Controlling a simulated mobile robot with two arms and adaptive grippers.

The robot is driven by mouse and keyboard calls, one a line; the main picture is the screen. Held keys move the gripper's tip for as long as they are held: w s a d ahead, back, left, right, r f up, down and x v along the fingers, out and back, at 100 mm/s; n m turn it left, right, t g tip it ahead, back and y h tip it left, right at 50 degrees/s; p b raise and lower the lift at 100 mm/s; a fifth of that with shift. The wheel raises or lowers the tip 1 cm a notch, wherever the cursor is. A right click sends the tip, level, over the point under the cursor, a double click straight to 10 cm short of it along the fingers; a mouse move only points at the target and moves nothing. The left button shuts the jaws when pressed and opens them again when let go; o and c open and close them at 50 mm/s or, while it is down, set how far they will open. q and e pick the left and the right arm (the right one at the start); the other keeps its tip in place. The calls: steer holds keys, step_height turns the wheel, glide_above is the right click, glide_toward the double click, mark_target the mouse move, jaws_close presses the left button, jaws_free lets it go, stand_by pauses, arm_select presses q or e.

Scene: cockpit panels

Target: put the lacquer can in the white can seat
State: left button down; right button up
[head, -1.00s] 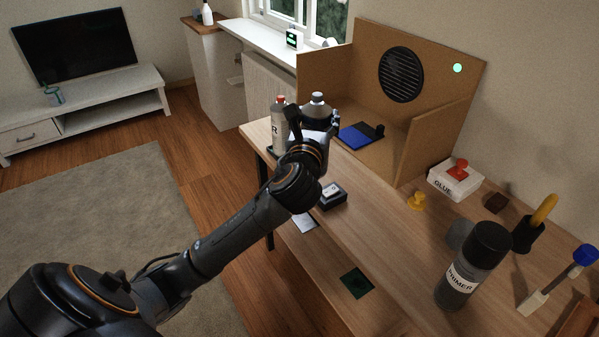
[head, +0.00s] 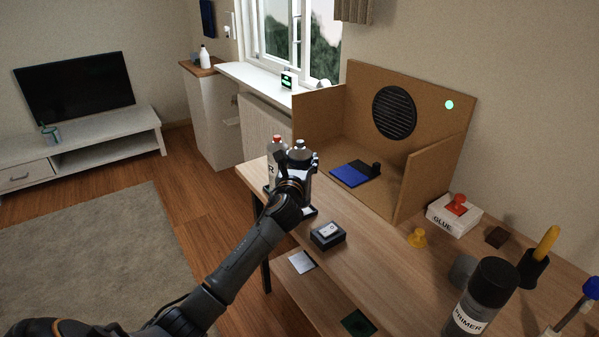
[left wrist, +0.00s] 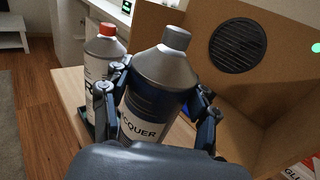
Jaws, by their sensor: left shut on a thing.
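The lacquer can (left wrist: 160,100), silver with a dark blue band, a white label and a grey cap, fills the middle of the left wrist view. In the head view its top (head: 300,149) shows above my left gripper (head: 300,160). My left gripper (left wrist: 160,105) is shut around the can, one finger on each side, and holds it about upright. The can's lower part is hidden by my gripper, so I cannot tell whether it touches anything below. I cannot make out the white can seat. My right gripper is not in view.
A white can with a red cap (head: 275,160) stands close left of the lacquer can, on the workbench (head: 350,280). A cardboard-brown booth (head: 420,165) with a blue pad (head: 350,176) stands behind. A small black box (head: 328,236) and a primer bottle (head: 475,305) stand nearer.

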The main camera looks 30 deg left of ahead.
arm_select(q)
steer(key=shift+a+f+b, duration=0.15)
steer(key=shift+f+b, duration=0.25)
steer(key=shift+f, duration=1.45)
steer(key=shift+c, duration=1.9)
jaws_free()
steer(key=v, duration=1.2)
steer(key=shift+r, duration=0.15)
